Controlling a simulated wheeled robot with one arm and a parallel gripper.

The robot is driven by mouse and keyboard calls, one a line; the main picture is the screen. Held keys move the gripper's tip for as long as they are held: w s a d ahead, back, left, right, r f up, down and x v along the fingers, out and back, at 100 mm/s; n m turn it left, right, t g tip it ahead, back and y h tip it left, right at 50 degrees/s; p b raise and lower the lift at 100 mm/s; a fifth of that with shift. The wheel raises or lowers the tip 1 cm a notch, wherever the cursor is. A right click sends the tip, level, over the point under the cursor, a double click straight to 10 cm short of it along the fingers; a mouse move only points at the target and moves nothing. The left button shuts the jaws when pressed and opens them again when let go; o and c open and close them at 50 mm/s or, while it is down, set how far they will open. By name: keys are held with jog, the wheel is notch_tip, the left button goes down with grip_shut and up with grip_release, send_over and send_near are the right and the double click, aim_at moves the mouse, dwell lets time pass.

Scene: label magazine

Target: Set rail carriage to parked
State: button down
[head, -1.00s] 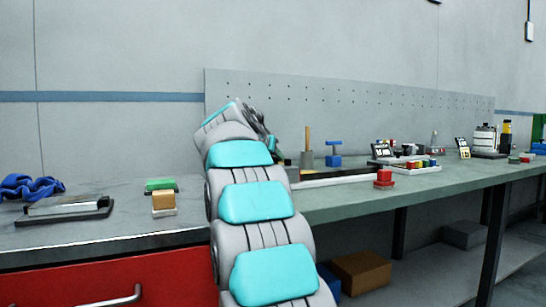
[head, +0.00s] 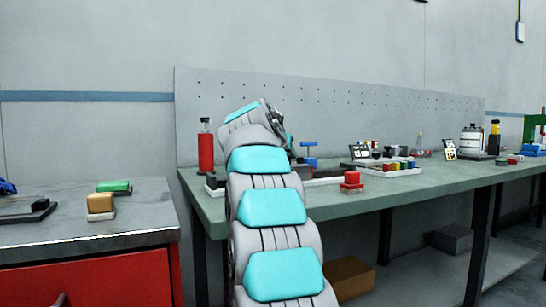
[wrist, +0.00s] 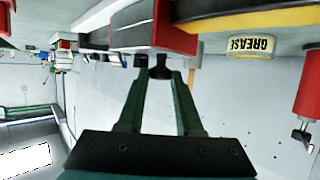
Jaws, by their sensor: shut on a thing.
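In the wrist view, which appears upside down, my gripper (wrist: 160,73) is shut on a small black knob (wrist: 159,61). The knob projects from a red and black block that looks like the rail carriage (wrist: 176,37). A long dark rail with a yellow strip (wrist: 275,18) runs beside the block to the right edge. In the head view, the rail (head: 328,182) lies along the front part of the green bench. My wrist and arm hide the carriage and most of my gripper there. No parked mark can be made out.
A grease tin (wrist: 250,46) is close to the rail. A perforated panel (head: 380,108) stands behind.

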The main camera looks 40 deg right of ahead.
jog(key=s+d+p, duration=0.1)
jog(key=d, duration=0.4)
jog(key=s+d+p, duration=0.1)
jog(key=d+p, duration=0.1)
jog(key=d, duration=0.3)
jog(key=s+d+p, duration=0.1)
jog(key=d+p, duration=0.1)
jog(key=d, duration=0.3)
jog(key=shift+s+d, duration=0.4)
jog(key=shift+r, duration=0.1)
jog(key=c, duration=0.6)
grip_release()
jog(key=shift+d, duration=0.15)
jog(key=b+v, duration=0.2)
jog(key=v, duration=0.5)
jog(key=shift+s+a+r, duration=0.1)
jog(key=shift+s+a, duration=0.1)
jog(key=shift+a, duration=0.15)
